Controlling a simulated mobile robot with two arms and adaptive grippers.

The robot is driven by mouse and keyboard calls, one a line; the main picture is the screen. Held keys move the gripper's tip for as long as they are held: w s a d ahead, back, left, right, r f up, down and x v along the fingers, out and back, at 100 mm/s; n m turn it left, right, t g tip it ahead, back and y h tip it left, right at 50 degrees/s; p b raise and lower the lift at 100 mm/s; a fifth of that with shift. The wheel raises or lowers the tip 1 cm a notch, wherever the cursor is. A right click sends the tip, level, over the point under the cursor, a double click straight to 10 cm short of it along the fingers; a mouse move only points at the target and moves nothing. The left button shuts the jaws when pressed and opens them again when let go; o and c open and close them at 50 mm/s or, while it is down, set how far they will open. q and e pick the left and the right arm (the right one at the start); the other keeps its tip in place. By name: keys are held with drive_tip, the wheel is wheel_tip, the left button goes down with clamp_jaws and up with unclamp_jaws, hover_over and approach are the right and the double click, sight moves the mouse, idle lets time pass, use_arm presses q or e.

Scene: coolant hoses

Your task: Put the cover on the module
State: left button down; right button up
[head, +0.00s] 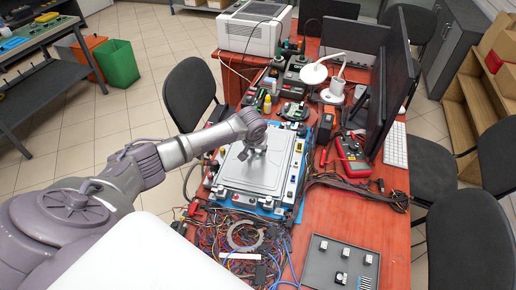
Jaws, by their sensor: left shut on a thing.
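The cover (237,172) is a flat grey rectangular panel with a raised rim. It lies over the module (228,196), whose edges with small connectors show around it; I cannot tell whether it is fully seated. A blue mat (292,213) shows under the module. My left gripper (251,153) is above the far middle of the cover, pointing down and shut on a part there, likely the cover's handle, which is mostly hidden by the fingers. My right gripper is not in view.
Tangled wires (240,235) lie in front of the module. A dark panel with knobs (340,262) sits at the near right. A red multimeter (352,157), monitors (395,90) and a white desk lamp (314,74) stand right and behind.

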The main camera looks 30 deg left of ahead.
use_arm(q)
drive_tip(key=shift+f+p, duration=0.25)
drive_tip(key=shift+p, duration=0.4)
idle(2.1)
drive_tip(key=c, duration=0.6)
unclamp_jaws()
drive_tip(key=shift+r, duration=0.1)
wheel_tip(320, 180, up, 7)
drive_tip(key=p, duration=0.7)
drive_tip(key=shift+p, duration=0.3)
drive_tip(key=shift+s+f, duration=0.1)
drive_tip(key=shift+f, duration=0.1)
